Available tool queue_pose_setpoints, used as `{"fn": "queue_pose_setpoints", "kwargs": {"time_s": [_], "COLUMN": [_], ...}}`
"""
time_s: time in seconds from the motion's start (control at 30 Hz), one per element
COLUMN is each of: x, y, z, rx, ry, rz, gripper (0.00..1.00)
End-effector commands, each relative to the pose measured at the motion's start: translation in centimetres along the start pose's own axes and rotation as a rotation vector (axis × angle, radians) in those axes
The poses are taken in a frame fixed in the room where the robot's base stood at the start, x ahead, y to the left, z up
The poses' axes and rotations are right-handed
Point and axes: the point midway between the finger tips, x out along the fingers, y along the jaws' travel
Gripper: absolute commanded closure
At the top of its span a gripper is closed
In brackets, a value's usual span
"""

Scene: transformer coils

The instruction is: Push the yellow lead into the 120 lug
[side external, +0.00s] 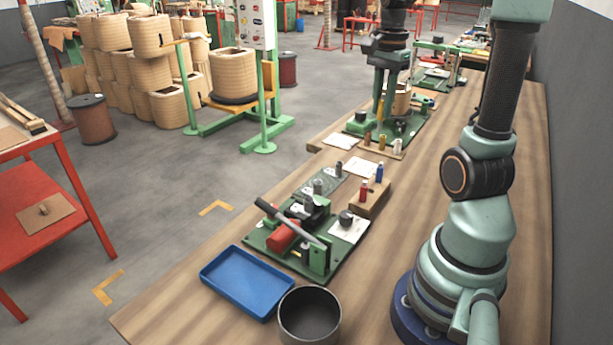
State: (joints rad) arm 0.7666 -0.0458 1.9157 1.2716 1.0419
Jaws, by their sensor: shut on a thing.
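My gripper (384,112) reaches down over the far green board (411,128), beside a pale wound coil (404,101). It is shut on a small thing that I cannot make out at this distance. I cannot pick out the yellow lead; it is too small or hidden by the fingers. Three small upright pieces, a brown one (367,138), a brownish-gold one (382,143) and a pale one (397,146), stand on a small wooden stand just in front of that board. No number can be read, so I cannot tell which lug is the 120.
A nearer green board (262,248) carries a long-handled lever tool (284,219). A wooden block (374,204) holds a red (364,191) and a blue (379,173) item. A blue tray (248,281) and a dark pot (309,318) are at the front.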

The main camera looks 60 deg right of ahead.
Motion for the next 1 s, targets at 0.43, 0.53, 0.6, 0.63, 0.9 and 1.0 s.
{"fn": "queue_pose_setpoints", "kwargs": {"time_s": [0.43, 0.53, 0.6, 0.63, 0.9, 1.0], "x": [2.0, 3.1, 3.8, 4.1, 5.6, 5.9], "y": [-2.7, -3.7, -4.1, -4.2, -4.5, -4.5], "z": [5.8, 9.2, 11.4, 12.3, 17.3, 17.7], "rx": [-0.183, -0.282, -0.346, -0.372, -0.512, -0.525], "ry": [-0.001, -0.001, -0.001, -0.001, 0.0, 0.0], "rz": [0.003, 0.003, 0.003, 0.004, 0.001, 0.001], "gripper": [1.0, 1.0, 1.0, 1.0, 1.0, 1.0]}}
